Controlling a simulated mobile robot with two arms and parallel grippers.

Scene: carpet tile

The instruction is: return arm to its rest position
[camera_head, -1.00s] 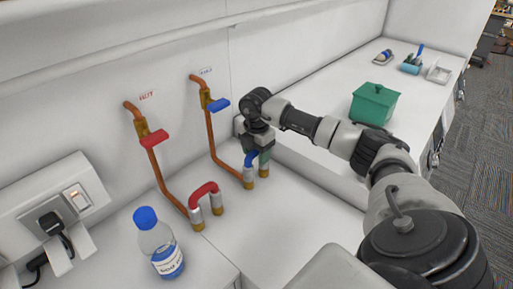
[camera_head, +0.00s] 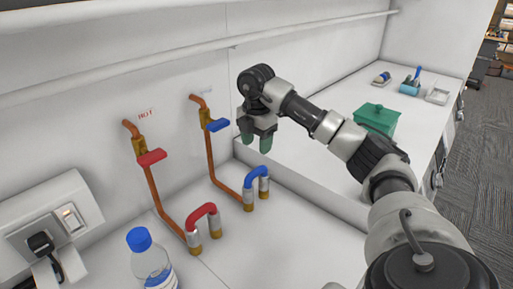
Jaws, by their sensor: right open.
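My right arm reaches in from the lower right of the head view. Its right gripper (camera_head: 256,141) hangs with its green-tipped fingers pointing down, apart and empty. It is above and behind the blue pipe bend (camera_head: 256,173), clear of it. The blue bend joins two metal fittings on the white surface. A red pipe bend (camera_head: 201,211) stands to its left, also on two fittings. My left gripper is out of the picture.
A copper pipe with a red valve handle (camera_head: 152,157) and one with a blue handle (camera_head: 217,125) run up the wall. A bottle (camera_head: 152,262) and a socket box (camera_head: 45,232) are at lower left. A green lidded box (camera_head: 376,118) stands on the right counter.

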